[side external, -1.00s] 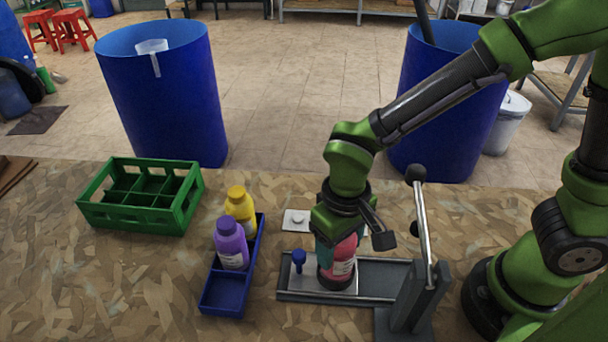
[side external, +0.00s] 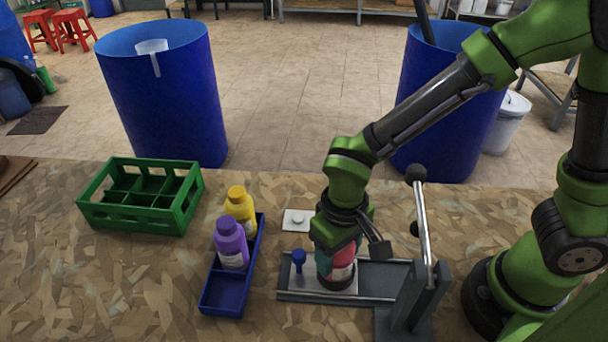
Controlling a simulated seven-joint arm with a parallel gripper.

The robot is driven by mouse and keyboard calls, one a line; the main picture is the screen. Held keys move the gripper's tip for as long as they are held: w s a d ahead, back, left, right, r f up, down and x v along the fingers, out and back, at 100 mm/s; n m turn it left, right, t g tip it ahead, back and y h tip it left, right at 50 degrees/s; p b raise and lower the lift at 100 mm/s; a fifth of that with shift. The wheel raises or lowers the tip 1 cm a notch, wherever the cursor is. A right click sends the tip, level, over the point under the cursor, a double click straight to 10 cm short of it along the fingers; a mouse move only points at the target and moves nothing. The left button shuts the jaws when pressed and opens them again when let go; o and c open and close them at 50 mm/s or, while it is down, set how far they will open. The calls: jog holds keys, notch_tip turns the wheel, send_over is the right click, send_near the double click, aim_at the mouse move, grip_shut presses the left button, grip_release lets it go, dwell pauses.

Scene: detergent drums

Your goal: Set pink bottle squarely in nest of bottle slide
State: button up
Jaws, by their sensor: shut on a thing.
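The pink bottle (side external: 341,273) stands on the grey bottle slide (side external: 375,273), in its left half, with its base in a dark ring-like nest (side external: 335,283). It looks close to upright; whether it is fully seated I cannot tell. My gripper (side external: 337,249) points down over the bottle and is shut on it. The gripper covers the bottle's top and part of its side.
A blue knob (side external: 298,259) stands on the slide just left of the bottle. A black-knobbed lever (side external: 421,220) rises at the slide's right end. A blue tray (side external: 223,296) holds purple (side external: 231,243) and yellow (side external: 240,208) bottles. A green crate (side external: 142,215) stands farther left.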

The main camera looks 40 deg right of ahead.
jog(key=o, duration=1.5)
jog(key=shift+r, duration=3.8)
